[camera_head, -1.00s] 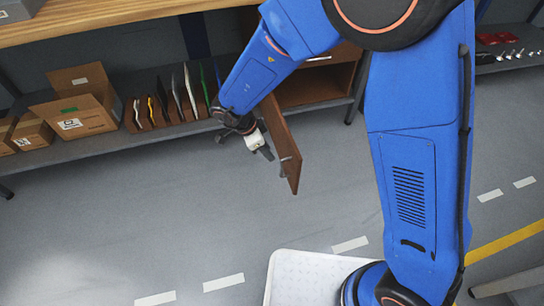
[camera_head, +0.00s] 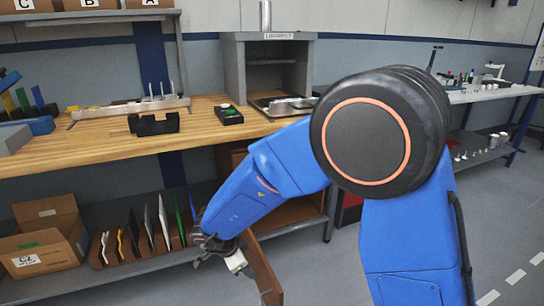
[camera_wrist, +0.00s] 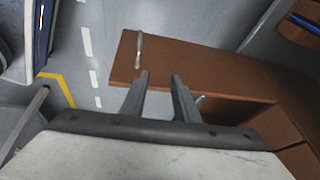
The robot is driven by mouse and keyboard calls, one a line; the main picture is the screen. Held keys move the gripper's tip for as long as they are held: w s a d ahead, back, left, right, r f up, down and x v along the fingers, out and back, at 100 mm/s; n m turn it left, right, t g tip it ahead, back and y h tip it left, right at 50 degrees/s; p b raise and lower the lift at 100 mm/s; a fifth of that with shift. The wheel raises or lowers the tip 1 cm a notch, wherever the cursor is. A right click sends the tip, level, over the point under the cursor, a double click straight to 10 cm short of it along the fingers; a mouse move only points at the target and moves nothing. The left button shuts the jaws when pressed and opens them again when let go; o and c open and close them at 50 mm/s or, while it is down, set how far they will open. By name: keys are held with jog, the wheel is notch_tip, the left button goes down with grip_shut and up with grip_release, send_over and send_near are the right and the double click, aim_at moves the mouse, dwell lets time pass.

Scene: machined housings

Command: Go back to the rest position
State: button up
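My gripper (camera_head: 240,266) is low beside the brown cabinet door (camera_head: 263,275), which stands swung open below the workbench. In the wrist view my gripper (camera_wrist: 160,76) has its two fingers apart with nothing between them. The door (camera_wrist: 195,72) lies beyond the fingertips, with its metal handle (camera_wrist: 139,50) above and left of them. I see no grip on the handle or the door. My blue arm is bent down toward the door and hides part of the cabinet.
The wooden workbench (camera_head: 95,153) carries a black holder (camera_head: 153,124), a grey booth (camera_head: 270,65) and a metal tray (camera_head: 285,106). On the lower shelf are cardboard boxes (camera_head: 40,262) and a rack of upright plates (camera_head: 140,245). Grey floor is open at right.

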jog(key=w+d+r+n+t+y, duration=0.25)
jog(key=w+r, duration=0.35)
jog(key=r, duration=0.4)
jog(key=w+d+r+n+t+y, duration=0.1)
jog(key=w+d+r+t+y, duration=0.25)
jog(key=w+r, duration=0.45)
jog(key=s+d+r+n+t+y, duration=0.1)
jog(key=s+d+r+n+y, duration=0.25)
jog(key=r, duration=0.55)
jog(key=s+d+r+n+g, duration=0.2)
jog(key=s+d+n, duration=0.2)
jog(key=s+d, duration=0.65)
jog(key=s+d+f+g+h, duration=0.1)
jog(key=s+d+f+h, duration=0.2)
jog(key=s+d, duration=0.6)
jog(key=s+d+f+n+g+h, duration=0.1)
jog(key=s+d+f+g+h, duration=0.1)
jog(key=s+d, duration=0.7)
jog(key=s+f+h, duration=0.1)
jog(key=s+f, duration=0.1)
jog(key=s, duration=0.1)
jog(key=shift+s+d+f+g, duration=0.25)
jog(key=shift+s+f+g, duration=0.05)
jog(key=shift+s, duration=0.05)
